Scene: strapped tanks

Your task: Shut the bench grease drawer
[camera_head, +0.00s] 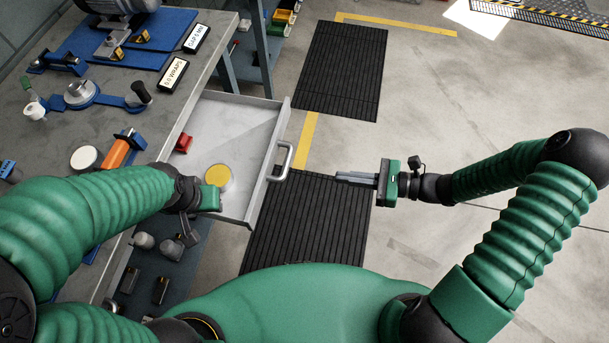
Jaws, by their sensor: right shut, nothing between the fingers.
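The grease drawer (247,128) stands pulled out from the workbench (60,137), on the bench's right side. Its metal bar handle (283,162) is on the drawer's right-hand front. Inside lie a yellow-lidded round tin (218,176) and a small red item (184,143). My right gripper (340,179) is shut and empty, its fingers pointing left at the handle with a gap between them. My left gripper (212,198) is over the drawer's near left part, close to the tin in the picture; its fingers are hidden.
The bench top holds a blue clamp tool (80,93), an orange-and-blue tool (122,150), a white round lid (84,157) and black label blocks (173,74). Dark items lie on a lower shelf (180,250). Black floor mats (341,70) and open floor lie to the right.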

